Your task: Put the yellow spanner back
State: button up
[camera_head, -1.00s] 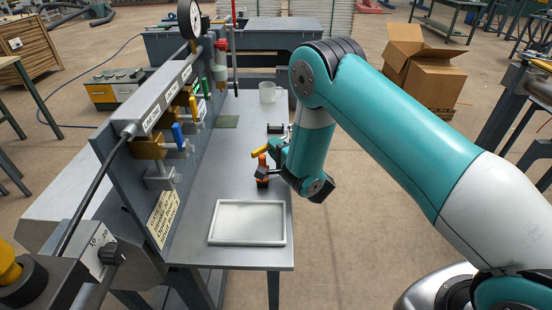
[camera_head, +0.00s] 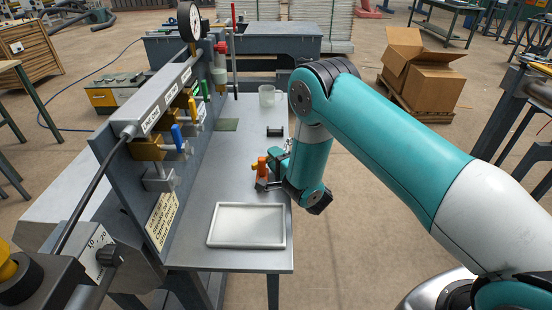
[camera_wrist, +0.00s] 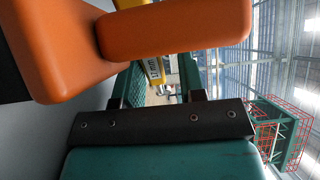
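The yellow spanner (camera_wrist: 153,68), with a dark size label, shows beyond and between my two fingers in the wrist view. In the head view only a small yellow part (camera_head: 258,163) of it shows, beside an orange object (camera_head: 264,168) on the bench; whether they touch is unclear. My gripper (camera_wrist: 160,85) has its fingers apart, with a gap between the spanner and the right finger. In the head view my gripper (camera_head: 272,176) is low over the bench, beside the orange object. The orange object (camera_wrist: 175,32) fills much of the upper wrist view and hides part of the spanner.
An empty pale tray (camera_head: 247,242) lies on the bench (camera_head: 190,238) in front. The labelled panel with valve levers (camera_head: 177,138) borders the left. The bench surface left of the gripper is clear.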

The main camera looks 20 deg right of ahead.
jog(key=shift+o, duration=0.4)
jog(key=shift+s+f, duration=0.15)
jog(key=shift+f, duration=0.45)
jog(key=shift+r, duration=0.4)
jog(key=shift+s+d, duration=0.1)
jog(key=shift+s, duration=0.15)
jog(key=b+v, duration=0.2)
jog(key=v, duration=0.9)
jog(key=a+r+n+g+h, duration=0.1)
jog(key=a+r+n+g, duration=0.15)
jog(key=r+g, duration=0.2)
jog(key=a+r+n+g+h, duration=0.1)
jog(key=r+n+g, duration=0.2)
jog(key=r, duration=0.3)
jog(key=s+a+r+n+g, duration=0.1)
jog(key=s+r+n+g, duration=0.2)
jog(key=s, duration=0.5)
jog(key=s+a+r+n+g, duration=0.1)
jog(key=s+r+n+g, duration=0.2)
jog(key=s+r+n, duration=0.2)
jog(key=s+a+r+n+g, duration=0.1)
jog(key=s+r+n+g, duration=0.3)
jog(key=s+n, duration=0.4)
jog(key=s, duration=0.4)
jog(key=shift+s+a+y, duration=0.35)
jog(key=shift+y, duration=0.05)
